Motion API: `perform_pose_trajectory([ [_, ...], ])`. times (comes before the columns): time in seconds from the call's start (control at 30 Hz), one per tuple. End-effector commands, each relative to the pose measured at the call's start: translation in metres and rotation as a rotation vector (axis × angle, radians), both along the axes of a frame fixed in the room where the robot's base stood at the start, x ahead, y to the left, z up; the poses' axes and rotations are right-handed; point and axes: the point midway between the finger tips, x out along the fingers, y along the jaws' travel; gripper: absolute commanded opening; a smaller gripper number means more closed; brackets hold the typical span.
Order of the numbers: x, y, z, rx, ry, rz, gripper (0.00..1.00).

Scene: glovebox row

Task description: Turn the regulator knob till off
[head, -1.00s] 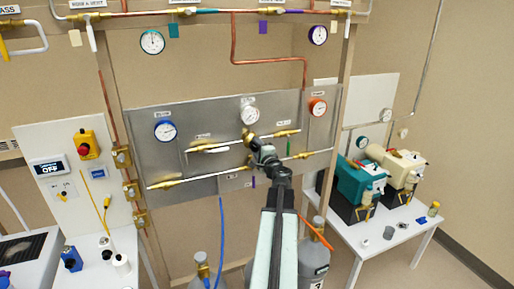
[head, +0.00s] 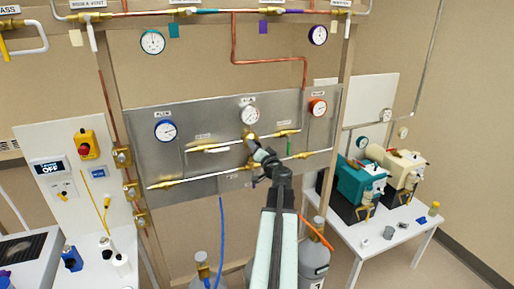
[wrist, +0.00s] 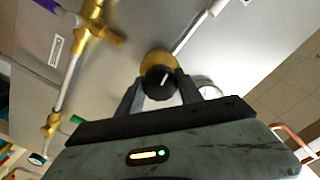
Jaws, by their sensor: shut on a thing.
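The regulator knob (wrist: 158,80) is black with a white mark and sits on a round brass body (wrist: 157,58) in the wrist view. My gripper (wrist: 160,84) has one finger on each side of the knob and is shut on it. In the head view my gripper (head: 262,156) reaches the middle of the grey metal panel (head: 220,110), just below a white-faced gauge (head: 249,114). There the brass body (head: 249,137) shows above the gripper, and the knob itself is hidden behind my gripper.
Pipes with brass fittings (head: 170,184) run across the panel close to my gripper. A blue-rimmed gauge (head: 165,130) and an orange-rimmed gauge (head: 317,107) flank it. Grey cylinders (head: 314,258) stand below. A white table with a teal pump (head: 352,182) is at the right.

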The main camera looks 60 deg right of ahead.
Motion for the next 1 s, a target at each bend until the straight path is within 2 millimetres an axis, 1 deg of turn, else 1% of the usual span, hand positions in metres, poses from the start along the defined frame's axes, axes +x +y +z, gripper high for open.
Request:
perform_pose_trajectory([
  [0.2,-0.0007,0.0002,-0.0010,-0.164,0.123,0.000,0.02],
  [0.5,-0.0008,-0.0001,-0.0009,-0.352,0.262,-0.001,0.02],
  [0.7,-0.0009,-0.0002,-0.0007,-0.436,0.324,-0.001,0.02],
  [1.0,-0.0009,-0.0004,-0.0006,-0.492,0.364,-0.001,0.02],
])
